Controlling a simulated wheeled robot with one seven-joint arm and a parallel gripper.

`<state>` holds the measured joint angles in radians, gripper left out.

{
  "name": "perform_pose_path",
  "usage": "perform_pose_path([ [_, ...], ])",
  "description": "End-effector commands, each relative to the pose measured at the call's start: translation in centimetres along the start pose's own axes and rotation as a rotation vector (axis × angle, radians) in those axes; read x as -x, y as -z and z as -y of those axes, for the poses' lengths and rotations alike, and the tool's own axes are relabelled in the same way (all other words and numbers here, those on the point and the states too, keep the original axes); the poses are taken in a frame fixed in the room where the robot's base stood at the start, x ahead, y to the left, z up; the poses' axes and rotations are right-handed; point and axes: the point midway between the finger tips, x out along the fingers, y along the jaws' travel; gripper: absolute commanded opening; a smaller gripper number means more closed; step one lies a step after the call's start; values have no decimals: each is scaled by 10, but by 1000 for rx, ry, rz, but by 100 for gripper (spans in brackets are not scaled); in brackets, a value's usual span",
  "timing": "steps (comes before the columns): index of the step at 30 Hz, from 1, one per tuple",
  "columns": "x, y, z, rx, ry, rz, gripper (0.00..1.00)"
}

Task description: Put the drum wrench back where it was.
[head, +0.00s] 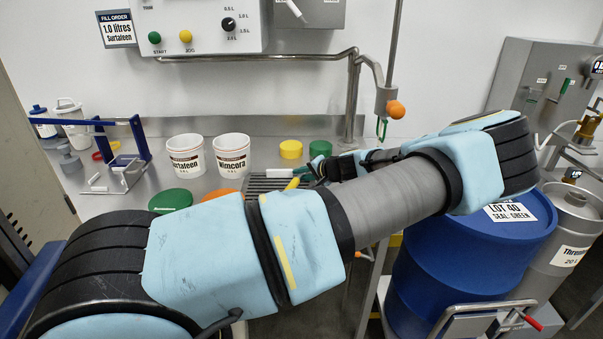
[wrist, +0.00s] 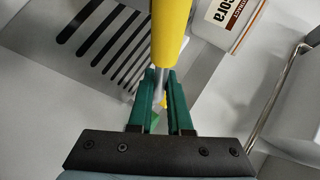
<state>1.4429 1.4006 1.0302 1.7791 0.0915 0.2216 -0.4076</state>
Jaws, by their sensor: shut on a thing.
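My gripper (wrist: 161,84), with green fingers, is shut on a tool that I take to be the drum wrench (wrist: 172,35). The wrench has a thick yellow handle and a grey shaft between the fingers. Part of its yellow also shows in the head view (head: 292,184), beside my gripper there (head: 312,169). It is over or by the slotted drain grate (head: 262,184), which lies at left in the wrist view (wrist: 95,42). I cannot tell whether the wrench touches the bench. Its far end is mostly hidden by the fingers.
White Surtaleen (head: 186,156) and Mimcora (head: 232,156) tubs stand behind the grate. Yellow (head: 291,149) and green (head: 320,149) lids lie to their right. A blue stand (head: 139,140) is at left. A tap (head: 385,100) hangs above; a blue drum (head: 455,260) stands at right.

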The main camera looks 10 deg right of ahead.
Motion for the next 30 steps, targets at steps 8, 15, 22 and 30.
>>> perform_pose_path([
  [8, 0, 0, 0, 0, 1, 0, 0],
  [15, -2, 0, -3, 0, 1, 0, 0],
  [22, -4, -2, -6, 0, 1, 0, 0],
  [30, -7, -3, -11, 0, 1, 0, 0],
])
